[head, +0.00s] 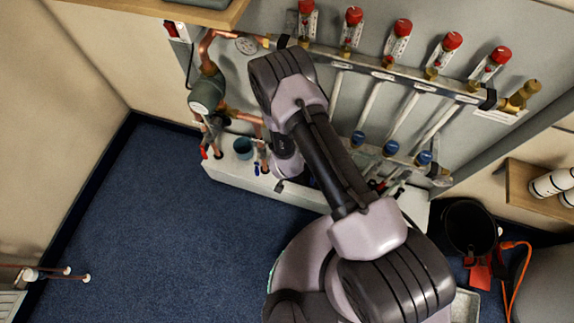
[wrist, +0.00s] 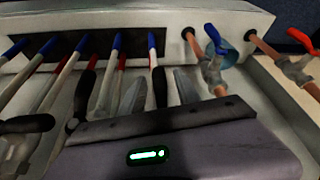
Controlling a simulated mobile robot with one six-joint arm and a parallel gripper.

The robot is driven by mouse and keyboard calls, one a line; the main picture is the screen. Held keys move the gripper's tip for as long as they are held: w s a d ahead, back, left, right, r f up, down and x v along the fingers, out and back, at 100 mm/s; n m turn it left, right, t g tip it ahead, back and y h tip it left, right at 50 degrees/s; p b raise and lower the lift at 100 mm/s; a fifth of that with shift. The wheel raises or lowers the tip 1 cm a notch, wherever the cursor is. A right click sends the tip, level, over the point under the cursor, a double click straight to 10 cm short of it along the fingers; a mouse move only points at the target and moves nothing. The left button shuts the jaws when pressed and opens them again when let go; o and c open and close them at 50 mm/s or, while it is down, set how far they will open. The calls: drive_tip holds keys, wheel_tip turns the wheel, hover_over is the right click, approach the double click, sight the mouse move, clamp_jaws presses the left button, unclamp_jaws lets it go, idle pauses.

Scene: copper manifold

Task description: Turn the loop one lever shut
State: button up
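Several pipes with blue or red ends run up the wrist view, with black levers on valves among them. One black lever (wrist: 160,88) stands upright in the picture, between my fingers. A second black lever (wrist: 85,95) is tilted left of them, and a third (wrist: 28,124) lies crosswise at the far left. No label shows which is loop one. My gripper (wrist: 158,92) is open, with its two grey fingers apart on either side of the first lever. I cannot tell whether they touch it. In the head view my arm hides the gripper and most levers.
A blue-handled valve (wrist: 212,62) and a red-handled valve (wrist: 300,65) sit to the right on copper pipes. A white ledge (wrist: 130,20) runs behind. In the head view, red-capped flow meters (head: 397,40) line the upper rail. A black bucket (head: 470,228) stands at right; blue carpet (head: 170,220) is clear at left.

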drive_tip(key=shift+c, duration=0.5)
clamp_jaws()
idle(1.0)
